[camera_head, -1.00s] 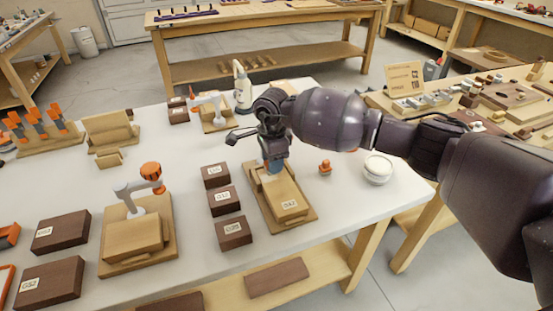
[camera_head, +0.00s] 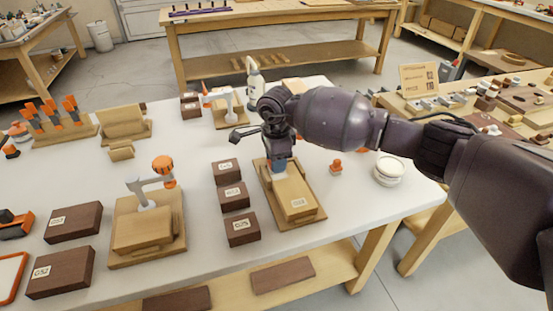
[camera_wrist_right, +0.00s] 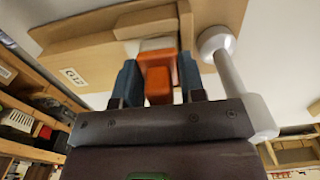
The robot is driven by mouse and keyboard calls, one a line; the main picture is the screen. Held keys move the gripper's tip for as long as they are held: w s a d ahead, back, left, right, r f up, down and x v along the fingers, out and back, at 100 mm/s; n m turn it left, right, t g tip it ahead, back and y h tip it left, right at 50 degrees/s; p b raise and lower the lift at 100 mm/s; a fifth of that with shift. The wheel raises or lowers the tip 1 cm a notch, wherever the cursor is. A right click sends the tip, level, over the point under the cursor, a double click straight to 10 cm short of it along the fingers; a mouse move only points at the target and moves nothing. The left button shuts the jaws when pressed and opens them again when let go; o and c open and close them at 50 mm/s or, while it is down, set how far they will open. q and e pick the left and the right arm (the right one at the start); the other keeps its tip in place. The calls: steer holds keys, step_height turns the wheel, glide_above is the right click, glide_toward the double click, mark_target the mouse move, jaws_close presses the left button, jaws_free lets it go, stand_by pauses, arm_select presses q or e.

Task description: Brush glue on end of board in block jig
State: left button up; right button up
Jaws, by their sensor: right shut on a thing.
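The block jig (camera_head: 313,218) is a light wooden base on the white table, holding a pale board (camera_head: 292,190) with a white label. The board also shows in the right wrist view (camera_wrist_right: 100,62). My right gripper (camera_head: 280,163) is over the far end of the jig, pointing down. In the right wrist view its blue fingers (camera_wrist_right: 158,84) are shut on an orange-handled brush (camera_wrist_right: 158,78), with a pale part beyond the handle. The brush tip is hidden, so I cannot tell whether it touches the board. My left gripper is out of view.
Dark labelled blocks (camera_head: 235,196) stand left of the jig. Another jig with an orange-knobbed clamp (camera_head: 163,170) is further left. A small orange item (camera_head: 336,167) and a round white container (camera_head: 389,170) stand to the right. A white bottle (camera_head: 255,82) is behind.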

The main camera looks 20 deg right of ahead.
mark_target(289, 168)
steer(key=shift+d, duration=0.2)
steer(key=shift+d, duration=0.75)
steer(key=shift+d, duration=0.85)
steer(key=shift+s+p, duration=0.25)
steer(key=shift+p, duration=0.05)
steer(key=shift+s+r+p, duration=0.1)
steer(key=shift+s+p, duration=0.2)
steer(key=shift+s, duration=0.2)
